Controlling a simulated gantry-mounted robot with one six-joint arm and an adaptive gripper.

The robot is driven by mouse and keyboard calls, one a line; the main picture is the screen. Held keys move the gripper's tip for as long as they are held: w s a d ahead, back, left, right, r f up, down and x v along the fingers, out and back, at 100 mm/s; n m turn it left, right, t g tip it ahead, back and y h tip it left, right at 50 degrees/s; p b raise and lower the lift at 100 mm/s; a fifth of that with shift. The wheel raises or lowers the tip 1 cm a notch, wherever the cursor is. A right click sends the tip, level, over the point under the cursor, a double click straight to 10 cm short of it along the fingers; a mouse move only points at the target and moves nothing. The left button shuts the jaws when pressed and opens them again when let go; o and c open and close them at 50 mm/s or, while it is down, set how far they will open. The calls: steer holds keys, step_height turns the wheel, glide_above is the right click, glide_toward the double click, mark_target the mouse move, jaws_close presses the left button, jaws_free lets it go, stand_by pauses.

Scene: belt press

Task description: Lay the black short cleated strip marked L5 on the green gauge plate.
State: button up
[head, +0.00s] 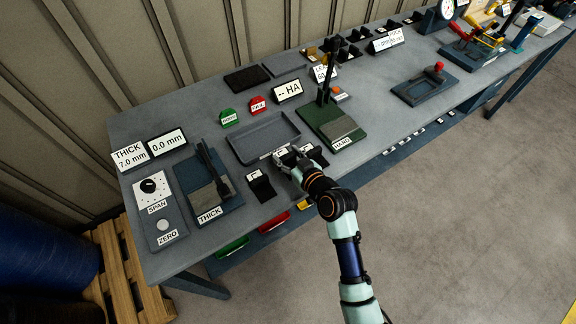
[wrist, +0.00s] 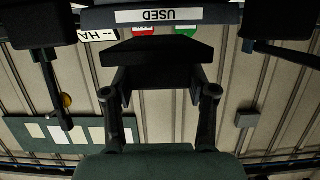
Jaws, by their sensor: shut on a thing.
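My gripper (head: 287,158) is at the front edge of the bench, by the front of the grey tray. In the wrist view the two fingers of my gripper (wrist: 161,84) are shut on a black strip (wrist: 160,58), held between the fingertips. No marking on this strip can be read, so I cannot tell if it is L5. The green gauge plate (head: 317,117), labelled HARD, lies right of my gripper, with a grey pad and an upright black lever. A black piece (head: 262,187) with a white label lies left of my gripper; another (head: 319,158) lies right of it.
The grey tray (head: 240,150) stands behind my gripper; a label reading USED (wrist: 158,15) shows upside down in the wrist view. The blue THICK gauge (head: 185,177) is at left. Green and red signs and an HA display (head: 287,91) stand behind the tray.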

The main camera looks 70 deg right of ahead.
mark_target(289, 165)
steer(key=shift+f+b, duration=0.6)
steer(key=shift+f, duration=1.25)
steer(key=shift+f, duration=0.1)
steer(key=shift+f, duration=0.15)
steer(key=o, duration=1.2)
steer(key=p+v, duration=0.1)
steer(key=v, duration=0.7)
steer(key=shift+f, duration=0.15)
steer(key=shift+w, duration=0.1)
